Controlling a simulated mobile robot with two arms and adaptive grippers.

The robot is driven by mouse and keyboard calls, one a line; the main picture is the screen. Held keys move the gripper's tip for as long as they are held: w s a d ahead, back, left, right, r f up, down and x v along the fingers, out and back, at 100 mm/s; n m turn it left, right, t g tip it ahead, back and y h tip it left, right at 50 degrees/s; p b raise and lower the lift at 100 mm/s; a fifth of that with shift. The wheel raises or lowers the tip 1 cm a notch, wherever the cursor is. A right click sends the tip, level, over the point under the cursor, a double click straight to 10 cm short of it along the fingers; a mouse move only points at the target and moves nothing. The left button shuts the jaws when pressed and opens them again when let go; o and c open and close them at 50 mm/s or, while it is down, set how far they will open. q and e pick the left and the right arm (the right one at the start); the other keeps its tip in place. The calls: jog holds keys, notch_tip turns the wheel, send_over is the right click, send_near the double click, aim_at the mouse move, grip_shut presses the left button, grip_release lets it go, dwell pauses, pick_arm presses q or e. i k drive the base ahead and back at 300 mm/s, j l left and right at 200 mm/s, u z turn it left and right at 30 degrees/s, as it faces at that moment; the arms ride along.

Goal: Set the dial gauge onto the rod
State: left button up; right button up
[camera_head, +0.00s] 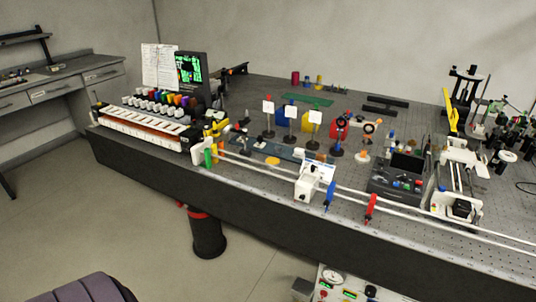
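Long pale rods (410,211) run along the front of the bench, from the white block at the left to the right edge of the picture. A white carriage-like unit (306,188) sits on them, with a blue clip (330,196) and a red clip (371,209) further right. I cannot tell for certain which item is the dial gauge. A round white dial face (333,276) shows on an instrument panel low at the bottom edge. Neither of my grippers is in view.
The dark bench (240,190) holds several small card stands, colored blocks, a dark control box (397,180) and a white-framed device (460,175) at the right. A dark bin (207,235) and a purple-grey seat (85,289) stand on the floor in front.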

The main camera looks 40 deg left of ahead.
aim_at(229, 128)
jog(key=u, duration=1.5)
jog(key=i+l+z, duration=0.2)
jog(key=i, duration=0.25)
jog(key=i+l+z, duration=0.1)
jog(key=i+z, duration=0.15)
jog(key=i, duration=0.25)
